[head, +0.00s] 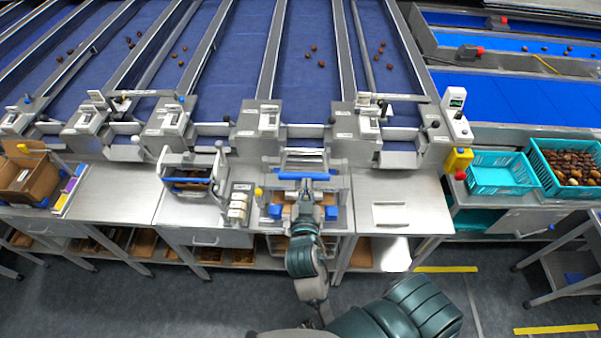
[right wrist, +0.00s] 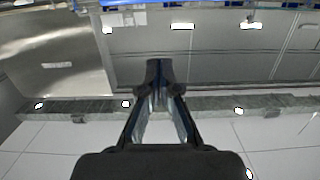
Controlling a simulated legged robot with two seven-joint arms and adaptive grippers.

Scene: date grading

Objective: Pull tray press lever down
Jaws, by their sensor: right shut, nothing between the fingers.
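The tray press (head: 333,215) stands at the front edge of the steel bench, in the middle of the head view. A blue horizontal bar (head: 290,175), which looks like its lever handle, crosses its upper part. My right gripper (head: 305,187) is at the press, just in front of the blue bar; I cannot tell whether they touch. In the right wrist view its fingers (right wrist: 158,66) are shut together with nothing between them. My right arm hides part of the press and what lies in it. My left gripper is not in view.
A bare steel bench top (head: 395,185) lies to the right. Teal crates (head: 490,185), one full of dates (head: 570,165), stand at far right. Blue conveyor lanes (head: 240,60) run behind.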

